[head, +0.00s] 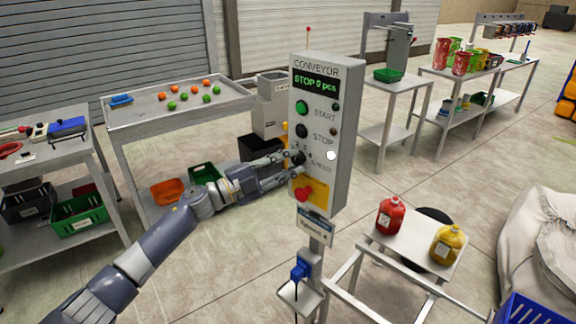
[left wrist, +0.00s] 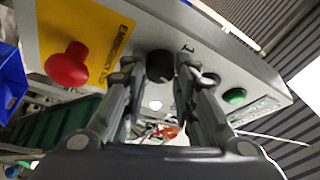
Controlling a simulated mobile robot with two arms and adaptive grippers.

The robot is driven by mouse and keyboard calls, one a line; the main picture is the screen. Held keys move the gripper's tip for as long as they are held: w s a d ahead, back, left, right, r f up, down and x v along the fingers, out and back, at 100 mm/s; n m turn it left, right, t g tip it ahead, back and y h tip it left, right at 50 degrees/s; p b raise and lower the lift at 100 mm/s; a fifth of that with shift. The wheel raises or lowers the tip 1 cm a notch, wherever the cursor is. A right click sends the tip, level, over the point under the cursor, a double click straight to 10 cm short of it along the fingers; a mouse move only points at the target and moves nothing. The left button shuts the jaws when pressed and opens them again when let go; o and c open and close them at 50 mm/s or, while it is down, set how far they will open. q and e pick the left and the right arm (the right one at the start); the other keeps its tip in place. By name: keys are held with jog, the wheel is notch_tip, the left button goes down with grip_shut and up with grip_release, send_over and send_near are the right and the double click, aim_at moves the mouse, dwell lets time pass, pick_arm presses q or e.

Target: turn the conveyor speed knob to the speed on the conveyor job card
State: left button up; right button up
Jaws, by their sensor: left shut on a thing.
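The grey conveyor control box (head: 343,135) stands upright on a post in the middle of the head view. Its screen (head: 316,84) reads "STOP 0 pcs". The black speed knob (left wrist: 160,66) sits between the fingers of my left gripper (head: 294,165), which is shut on it. In the head view the fingers partly cover the knob and its dial numbers, so its setting is unclear. The job card (head: 314,229) hangs below the box; its small print seems to end in a 4. My right gripper is in neither view.
A red emergency button (head: 304,194) on a yellow plate is just below my left gripper; it also shows in the wrist view (left wrist: 68,65). Green START (head: 302,101) and STOP (head: 302,131) buttons are above. A low stand (head: 402,244) with two jugs is at right.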

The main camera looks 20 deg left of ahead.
pick_arm(q)
jog(key=m, duration=0.1)
jog(key=m+g+p, duration=0.1)
jog(key=m, duration=0.2)
jog(key=shift+r+m+g+y, duration=0.3)
jog(key=shift+m+g+y, duration=0.1)
jog(key=shift+m+g+y+p, duration=0.3)
jog(key=shift+m+p, duration=0.45)
jog(key=shift+m, duration=0.25)
jog(key=shift+m+y+p, duration=0.3)
jog(key=shift+m+p, duration=0.2)
jog(key=shift+m, duration=0.3)
jog(key=o, duration=1)
jog(key=shift+o, duration=0.2)
jog(key=shift+s+a, duration=0.3)
jog(key=shift+a, duration=0.1)
jog(key=v, duration=1.1)
jog(key=shift+r, duration=0.15)
